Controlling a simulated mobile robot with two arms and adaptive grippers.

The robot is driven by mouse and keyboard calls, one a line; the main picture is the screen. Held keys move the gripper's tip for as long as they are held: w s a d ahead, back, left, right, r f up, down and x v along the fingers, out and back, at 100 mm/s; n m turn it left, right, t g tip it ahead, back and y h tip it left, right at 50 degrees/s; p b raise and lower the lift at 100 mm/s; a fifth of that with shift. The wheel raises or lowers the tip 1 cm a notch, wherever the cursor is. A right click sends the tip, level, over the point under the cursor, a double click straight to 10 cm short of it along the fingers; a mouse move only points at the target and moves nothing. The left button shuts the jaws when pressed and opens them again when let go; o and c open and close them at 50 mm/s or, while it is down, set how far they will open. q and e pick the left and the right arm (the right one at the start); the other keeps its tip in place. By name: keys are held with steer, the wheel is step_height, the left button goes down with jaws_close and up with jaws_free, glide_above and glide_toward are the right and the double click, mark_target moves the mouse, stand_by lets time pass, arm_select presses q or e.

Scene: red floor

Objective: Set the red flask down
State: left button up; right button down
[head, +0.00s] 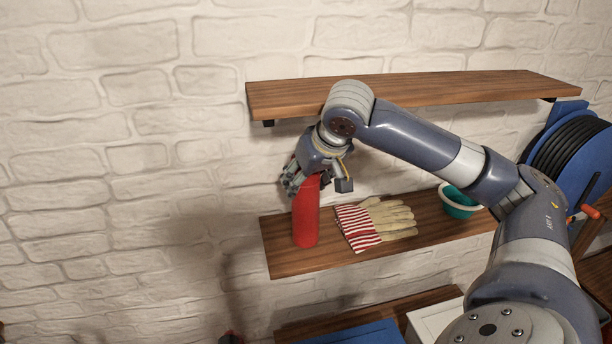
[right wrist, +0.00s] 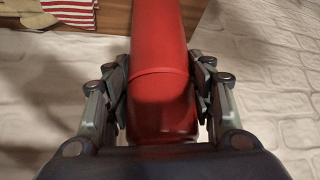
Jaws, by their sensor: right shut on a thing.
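The red flask (head: 305,218) is upright at the left end of the middle shelf (head: 285,262). Its base appears at the shelf surface, but I cannot tell whether it touches. My right gripper (head: 303,180) is shut on the upper part of the flask. In the right wrist view the flask (right wrist: 162,65) lies between the two fingers of the right gripper (right wrist: 162,100), with a finger against each side. My left gripper is not in view.
Striped work gloves (head: 385,222) lie on the shelf just right of the flask. A teal and white bowl (head: 458,203) stands farther right. An upper shelf (head: 430,88) overhangs behind my arm. A blue hose reel (head: 575,150) is at the right. A lower shelf (head: 300,328) is below.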

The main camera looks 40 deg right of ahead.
steer(key=shift+f, duration=0.25)
steer(key=shift+s+r, duration=0.1)
steer(key=shift+s, duration=0.05)
steer(key=c, duration=0.7)
jaws_free()
steer(key=shift+f, duration=0.2)
